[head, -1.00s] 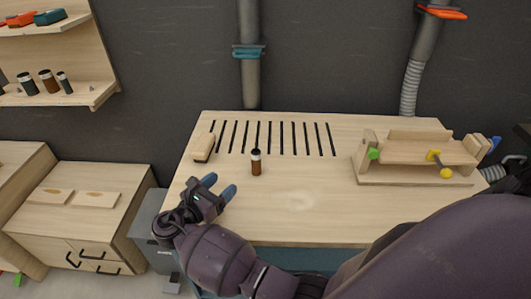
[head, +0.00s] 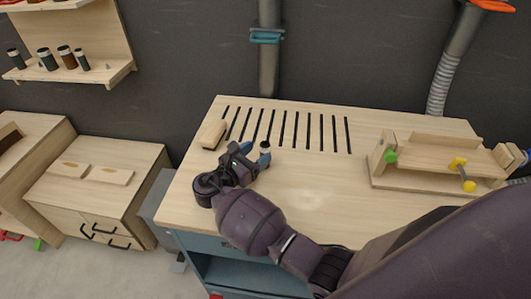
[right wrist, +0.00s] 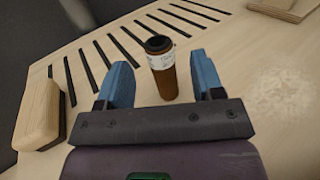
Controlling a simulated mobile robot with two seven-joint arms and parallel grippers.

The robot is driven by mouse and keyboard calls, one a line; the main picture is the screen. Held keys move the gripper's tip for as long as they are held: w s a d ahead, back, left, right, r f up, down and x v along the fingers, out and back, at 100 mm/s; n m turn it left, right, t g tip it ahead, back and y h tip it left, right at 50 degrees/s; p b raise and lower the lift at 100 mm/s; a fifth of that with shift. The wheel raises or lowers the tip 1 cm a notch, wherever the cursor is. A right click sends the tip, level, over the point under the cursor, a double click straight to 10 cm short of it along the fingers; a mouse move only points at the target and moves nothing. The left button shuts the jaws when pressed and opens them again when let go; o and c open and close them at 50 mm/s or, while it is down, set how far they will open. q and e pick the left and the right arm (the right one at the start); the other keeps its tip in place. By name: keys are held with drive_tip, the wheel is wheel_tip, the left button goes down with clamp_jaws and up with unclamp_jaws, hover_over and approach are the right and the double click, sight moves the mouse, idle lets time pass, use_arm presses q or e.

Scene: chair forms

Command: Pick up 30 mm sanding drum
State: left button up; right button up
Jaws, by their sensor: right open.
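The sanding drum, a small brown upright cylinder with a pale band and dark top, stands on the bench. It shows in the right wrist view (right wrist: 163,70) between the two blue fingers, apart from both. In the head view its top (head: 265,147) shows beside the fingers, the rest mostly hidden by my gripper. My right gripper (head: 255,157) is open and low over the bench; it also shows in the right wrist view (right wrist: 161,82). My left gripper is not in view.
The slotted workbench (head: 310,185) has a wooden block (head: 213,134) left of the gripper and a wooden jig (head: 430,165) at the right. Bare bench lies between. Several other drums stand on a wall shelf (head: 95,78) at upper left.

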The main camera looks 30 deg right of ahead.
drive_tip(key=shift+x, duration=0.85)
drive_tip(key=x, duration=0.4)
drive_tip(key=shift+d+f, duration=0.1)
drive_tip(key=shift+c, duration=0.2)
drive_tip(key=shift+c, duration=1.2)
drive_tip(key=c, duration=0.8)
